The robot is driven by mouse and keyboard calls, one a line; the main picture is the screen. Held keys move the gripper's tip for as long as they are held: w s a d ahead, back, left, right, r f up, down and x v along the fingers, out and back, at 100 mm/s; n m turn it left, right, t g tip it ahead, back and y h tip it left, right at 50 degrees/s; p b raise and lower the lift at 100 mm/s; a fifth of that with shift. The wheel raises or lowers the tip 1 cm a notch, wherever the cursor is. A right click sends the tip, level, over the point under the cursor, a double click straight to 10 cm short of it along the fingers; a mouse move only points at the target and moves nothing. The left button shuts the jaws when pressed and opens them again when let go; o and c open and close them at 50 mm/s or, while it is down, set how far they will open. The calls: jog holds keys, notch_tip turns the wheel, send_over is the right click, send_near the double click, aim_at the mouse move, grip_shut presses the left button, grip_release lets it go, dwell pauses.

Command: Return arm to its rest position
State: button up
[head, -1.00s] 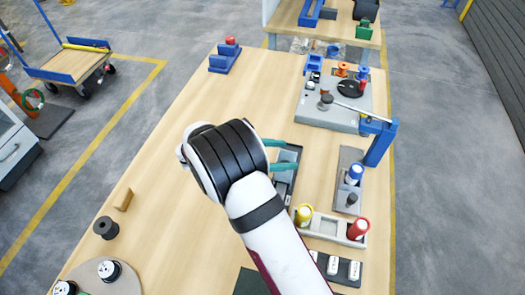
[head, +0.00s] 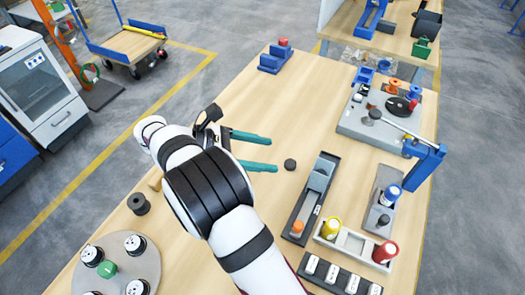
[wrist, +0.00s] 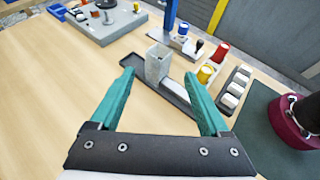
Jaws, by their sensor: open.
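My gripper (head: 256,153) is at the end of my white and black arm, above the wooden table (head: 300,115). Its two teal fingers are apart with nothing between them. A dark tray (head: 308,212) holding a grey block (head: 320,177) and an orange-topped piece (head: 297,227) lies to the right of the gripper in the head view. The grey block also stands beyond the fingers in the wrist view (wrist: 158,64).
Yellow (head: 331,227) and red (head: 385,251) containers stand at right. A round plate with spools (head: 140,252) is front left. A black spool (head: 138,204) lies near my arm.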

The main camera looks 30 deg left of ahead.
dwell(0.3)
jog(key=s+d+r+m+g+y, duration=0.2)
jog(key=d+r+m+g, duration=0.15)
jog(key=d+m, duration=0.45)
jog(key=s+d+r+m+g+y, duration=0.15)
jog(key=d+m+g, duration=0.25)
jog(key=d, duration=0.8)
jog(key=s+d+m+y, duration=0.2)
jog(key=s+m+y, duration=0.2)
jog(key=s+m, duration=0.4)
jog(key=s+d+f+m+y, duration=0.1)
jog(key=s+d+m+y, duration=0.2)
jog(key=s+m, duration=0.5)
jog(key=m+y, duration=0.1)
jog(key=m, duration=0.1)
jog(key=shift+s+d+f+m+y, duration=0.15)
jog(key=shift+d+f+m+y, duration=0.05)
jog(key=shift+d+m+y, duration=0.2)
